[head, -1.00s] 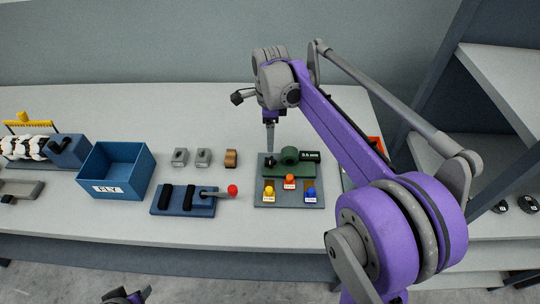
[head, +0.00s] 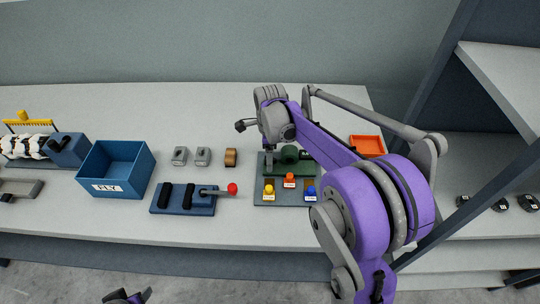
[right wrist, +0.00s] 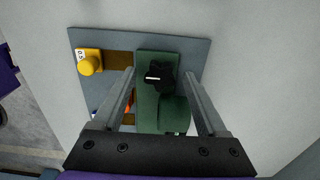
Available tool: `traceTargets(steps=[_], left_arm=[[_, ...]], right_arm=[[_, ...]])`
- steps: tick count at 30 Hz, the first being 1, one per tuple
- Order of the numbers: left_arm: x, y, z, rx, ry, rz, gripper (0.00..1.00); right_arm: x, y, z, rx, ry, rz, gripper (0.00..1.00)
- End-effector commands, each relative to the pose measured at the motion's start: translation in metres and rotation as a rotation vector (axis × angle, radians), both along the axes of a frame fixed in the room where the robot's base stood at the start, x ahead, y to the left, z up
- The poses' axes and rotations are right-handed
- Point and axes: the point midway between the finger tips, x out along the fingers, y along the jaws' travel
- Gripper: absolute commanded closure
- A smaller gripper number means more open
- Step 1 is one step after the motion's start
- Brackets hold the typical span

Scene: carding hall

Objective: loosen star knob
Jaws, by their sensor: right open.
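The black star knob (right wrist: 160,77) with a white mark sits on the green block (right wrist: 148,100) in the right wrist view. My right gripper (right wrist: 158,73) is open, with one finger on each side of the knob. I cannot tell whether the fingers touch it. In the head view the right gripper (head: 268,162) is down at the left end of the green block (head: 298,168) and hides the knob. Part of my left gripper (head: 130,298) shows at the bottom edge, away from the bench; its jaws are unclear.
The grey base plate (head: 260,199) carries yellow (head: 269,189), orange (head: 290,178) and blue (head: 310,191) knobs before the block. To the left are a red-tipped lever (head: 232,188), a blue bin (head: 118,168) and small blocks. An orange tray (head: 368,145) stands right.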

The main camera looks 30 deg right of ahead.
Motion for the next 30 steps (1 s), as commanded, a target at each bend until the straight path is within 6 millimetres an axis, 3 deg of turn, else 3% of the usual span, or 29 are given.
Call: traceTargets(steps=[4, 16, 30], left_arm=[[0.0, 0.0, 0.0001, 0.0, 0.0, 0.0, 0.5], [0.0, 0.0, 0.0001, 0.0, 0.0, 0.0, 0.5], [-0.001, 0.0, -0.0029, 0.0, 0.002, 0.0, 0.5]], right_arm=[[0.0001, -0.0001, 0.0002, 0.0, 0.0, 0.0, 0.28], [0.0, 0.0, 0.0004, 0.0, 0.0, 0.0, 1.0], [-0.0002, -0.0001, 0.0, 0.0, 0.0, 0.088, 1.0]])
